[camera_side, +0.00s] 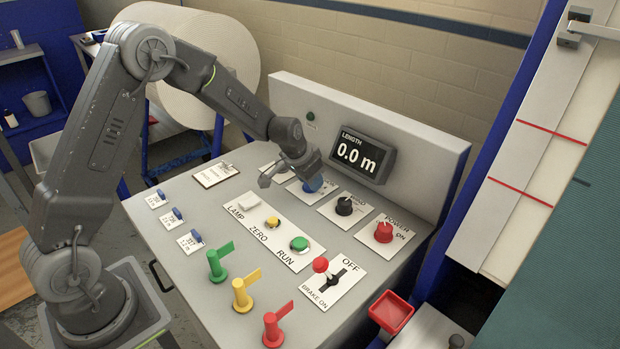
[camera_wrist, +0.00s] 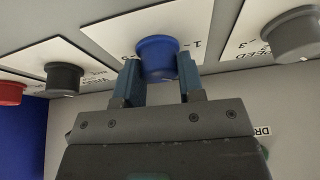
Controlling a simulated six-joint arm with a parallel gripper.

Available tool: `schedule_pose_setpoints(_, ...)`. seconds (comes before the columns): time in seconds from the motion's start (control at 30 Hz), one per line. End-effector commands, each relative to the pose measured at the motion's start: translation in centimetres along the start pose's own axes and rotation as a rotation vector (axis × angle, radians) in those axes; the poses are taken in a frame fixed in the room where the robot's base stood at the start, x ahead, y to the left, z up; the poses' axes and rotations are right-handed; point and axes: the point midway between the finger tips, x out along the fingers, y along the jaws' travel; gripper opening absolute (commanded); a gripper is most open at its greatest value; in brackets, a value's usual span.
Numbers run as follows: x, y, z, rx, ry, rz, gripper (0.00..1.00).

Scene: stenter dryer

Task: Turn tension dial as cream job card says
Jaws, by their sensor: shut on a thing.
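A blue dial (camera_side: 312,185) sits on a white plate on the sloping panel, below the length display. In the wrist view the blue dial (camera_wrist: 158,55) is between the two blue-grey fingers of my gripper (camera_wrist: 159,78), which is shut on it. Part of the plate's lettering is hidden, so I cannot read its name. In the side view my gripper (camera_side: 308,178) covers part of the dial.
A grey dial (camera_wrist: 292,33), a black dial (camera_side: 344,205) and a red power dial (camera_side: 383,231) flank the blue dial. Lamp, zero and run buttons (camera_side: 299,244), a red-knobbed brake lever (camera_side: 321,266) and coloured flag handles (camera_side: 276,327) stand nearer. The display (camera_side: 361,156) reads 0.0 m.

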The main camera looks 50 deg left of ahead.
Motion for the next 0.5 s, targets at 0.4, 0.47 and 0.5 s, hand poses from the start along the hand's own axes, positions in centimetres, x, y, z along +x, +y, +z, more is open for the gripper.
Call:
schedule_pose_setpoints(0.4,0.01,0.06,0.01,-0.201,-0.006,-0.088,0.12)
schedule_pose_setpoints(0.47,0.00,0.05,-0.02,-0.243,-0.006,-0.107,0.12)
schedule_pose_setpoints(0.5,0.01,0.04,0.00,-0.272,-0.007,-0.119,0.12)
